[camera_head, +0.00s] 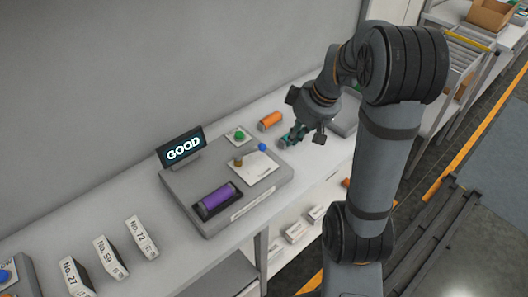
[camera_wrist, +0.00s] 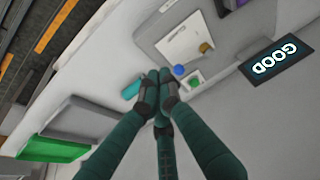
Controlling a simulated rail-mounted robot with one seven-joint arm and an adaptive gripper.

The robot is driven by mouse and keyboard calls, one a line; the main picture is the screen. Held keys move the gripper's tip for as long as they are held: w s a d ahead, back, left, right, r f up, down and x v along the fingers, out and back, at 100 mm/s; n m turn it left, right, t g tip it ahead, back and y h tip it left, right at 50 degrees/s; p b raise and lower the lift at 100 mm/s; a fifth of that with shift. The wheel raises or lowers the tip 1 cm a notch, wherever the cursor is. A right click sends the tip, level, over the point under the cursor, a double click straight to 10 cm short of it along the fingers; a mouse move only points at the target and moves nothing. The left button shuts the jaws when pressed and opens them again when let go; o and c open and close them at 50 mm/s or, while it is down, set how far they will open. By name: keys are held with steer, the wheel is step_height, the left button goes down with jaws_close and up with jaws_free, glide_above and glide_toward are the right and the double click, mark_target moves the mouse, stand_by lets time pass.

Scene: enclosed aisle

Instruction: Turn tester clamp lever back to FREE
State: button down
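The tester (camera_head: 205,190) is a grey box on the bench. A purple cylinder (camera_head: 215,199) lies in its cradle and its display (camera_head: 182,148) reads GOOD. A white labelled plate (camera_head: 250,170) carries a brass-coloured knob (camera_head: 238,161); in the wrist view the knob (camera_wrist: 205,48) also shows. A blue knob (camera_head: 262,146) stands at the plate's edge, also seen in the wrist view (camera_wrist: 178,70). Which knob is the clamp lever, and its FREE marking, I cannot tell. My gripper (camera_wrist: 158,83) is above the bench near the blue knob, fingertips together, holding nothing visible.
An orange cylinder (camera_head: 270,121) and a teal cylinder (camera_wrist: 132,90) lie on the bench close to my gripper. A green tray (camera_wrist: 52,148) shows in the wrist view.

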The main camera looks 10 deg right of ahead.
mark_target(250, 152)
steer(key=shift+n, duration=0.5)
steer(key=b+x, duration=0.1)
steer(key=x, duration=0.8)
steer(key=shift+s+f, duration=0.1)
steer(key=shift+f, duration=0.25)
steer(key=w+a+p, duration=0.2)
steer(key=shift+w+f, duration=0.1)
steer(key=shift+w, duration=0.25)
steer(key=shift+w+a+f+p, duration=0.15)
steer(key=shift+w+a+p, duration=0.1)
steer(key=shift+w+p, duration=0.15)
